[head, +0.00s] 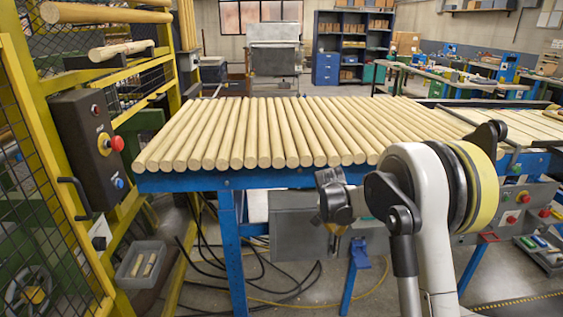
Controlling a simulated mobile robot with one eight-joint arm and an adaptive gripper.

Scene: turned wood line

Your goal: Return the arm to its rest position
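My arm rises at the lower right in the head view, a white link with a black and yellow joint, bent over in front of the blue table. Its dark end, with my gripper (335,222), hangs at the table's front edge, left of the white link. The fingers are small and dark against the grey box behind, and I cannot tell whether they are open or shut. I see no object clearly held.
Many turned wooden rods (270,130) lie side by side on the blue table (190,182). A yellow fenced frame with a control box (88,150) stands at left. A control panel (510,205) is at right.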

